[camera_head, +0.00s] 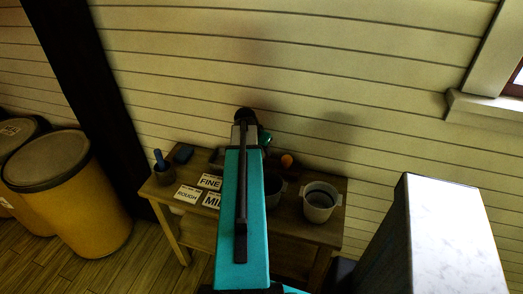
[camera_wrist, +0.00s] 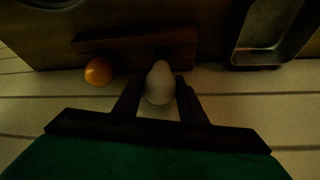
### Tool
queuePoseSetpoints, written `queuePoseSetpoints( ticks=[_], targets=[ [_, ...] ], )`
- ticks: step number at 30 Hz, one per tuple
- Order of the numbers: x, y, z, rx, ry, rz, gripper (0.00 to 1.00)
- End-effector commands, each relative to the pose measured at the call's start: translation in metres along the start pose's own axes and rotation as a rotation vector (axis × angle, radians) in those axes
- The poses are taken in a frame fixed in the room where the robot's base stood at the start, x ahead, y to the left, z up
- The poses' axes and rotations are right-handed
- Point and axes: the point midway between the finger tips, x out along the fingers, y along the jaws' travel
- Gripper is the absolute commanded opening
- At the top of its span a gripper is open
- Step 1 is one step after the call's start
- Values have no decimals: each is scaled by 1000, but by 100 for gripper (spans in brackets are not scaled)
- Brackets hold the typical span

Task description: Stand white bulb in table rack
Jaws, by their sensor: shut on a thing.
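The white bulb (camera_wrist: 158,84) is between the two dark fingers of my gripper (camera_wrist: 156,92) in the wrist view, and the gripper is shut on it. Its narrower end points toward the table rack (camera_wrist: 135,42), a dark reddish-brown wooden bar. The bulb's tip overlaps the rack's edge in the picture; I cannot tell whether they touch. An orange ball (camera_wrist: 98,71) is at the rack's left end in the wrist view. In the head view my arm hides the bulb and the fingers; the orange ball (camera_head: 287,161) shows right of the arm.
The wooden table (camera_head: 333,229) stands against a plank wall. It carries a grey pot (camera_head: 320,201), a dark bowl (camera_head: 273,188), cards such as the ROUGH card (camera_head: 188,193), and a blue cup (camera_head: 161,168). A metal tray (camera_wrist: 262,35) is beside the rack. Yellow barrels (camera_head: 70,205) stand left.

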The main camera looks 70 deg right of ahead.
Motion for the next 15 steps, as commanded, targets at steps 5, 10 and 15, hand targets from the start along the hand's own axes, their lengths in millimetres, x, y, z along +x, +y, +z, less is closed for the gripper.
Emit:
queuePoseSetpoints(
  ticks=[5,10,15],
  targets=[
    [2,0,1,0,0,0,16],
    [4,0,2,0,0,0,16],
    [6,0,3,0,0,0,16]
  ],
)
